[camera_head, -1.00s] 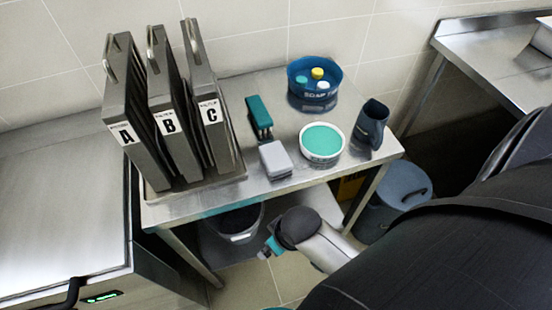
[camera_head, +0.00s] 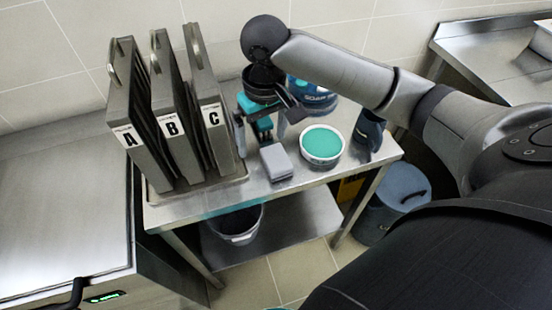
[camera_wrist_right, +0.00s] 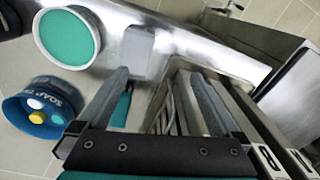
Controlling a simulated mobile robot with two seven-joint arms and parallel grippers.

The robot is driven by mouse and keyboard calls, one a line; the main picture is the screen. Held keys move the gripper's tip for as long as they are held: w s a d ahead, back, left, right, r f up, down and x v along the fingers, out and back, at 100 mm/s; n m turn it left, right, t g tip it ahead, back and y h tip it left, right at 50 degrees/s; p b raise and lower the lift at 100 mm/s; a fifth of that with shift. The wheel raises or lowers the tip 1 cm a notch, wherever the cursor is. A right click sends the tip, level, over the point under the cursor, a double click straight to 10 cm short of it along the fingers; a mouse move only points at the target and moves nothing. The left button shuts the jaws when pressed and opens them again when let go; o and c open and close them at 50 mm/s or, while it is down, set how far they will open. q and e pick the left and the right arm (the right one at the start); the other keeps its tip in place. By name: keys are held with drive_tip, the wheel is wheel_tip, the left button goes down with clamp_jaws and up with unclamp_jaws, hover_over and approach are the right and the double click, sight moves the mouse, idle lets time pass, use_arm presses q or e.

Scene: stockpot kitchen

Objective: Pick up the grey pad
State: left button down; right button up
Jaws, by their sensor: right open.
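The grey pad (camera_head: 277,162) is a light grey block lying flat on the steel table, just left of the white tub of teal stuff. It also shows in the right wrist view (camera_wrist_right: 138,46), beyond the fingertips. My right gripper (camera_head: 260,143) is open and empty, pointing down above the table behind the pad, apart from it. Its two fingers (camera_wrist_right: 158,74) spread wide in the wrist view. The teal brush (camera_wrist_right: 122,106) lies below the gripper, partly hidden by a finger. My left gripper is not in view.
Upright grey panels A, B and C (camera_head: 127,140) stand in a tray close left of the gripper. The white tub (camera_head: 322,146) is right of the pad. A blue soap tub (camera_wrist_right: 42,105) and dark jug (camera_head: 369,130) stand further back and right. Clear table lies in front of the pad.

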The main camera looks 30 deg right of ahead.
sight(276, 157)
drive_tip(key=w+d+r+m, duration=0.1)
drive_tip(key=d+r+m, duration=0.1)
drive_tip(key=d+r, duration=0.2)
drive_tip(key=shift+g+h, duration=0.3)
wheel_tip(276, 157, down, 15)
drive_tip(key=b, duration=0.4)
drive_tip(key=shift+w+f, duration=0.1)
drive_tip(key=shift+f, duration=0.05)
drive_tip(key=c, duration=1.3)
wheel_tip(276, 157, up, 20)
drive_tip(key=p, duration=0.4)
drive_tip(key=shift+p, duration=0.4)
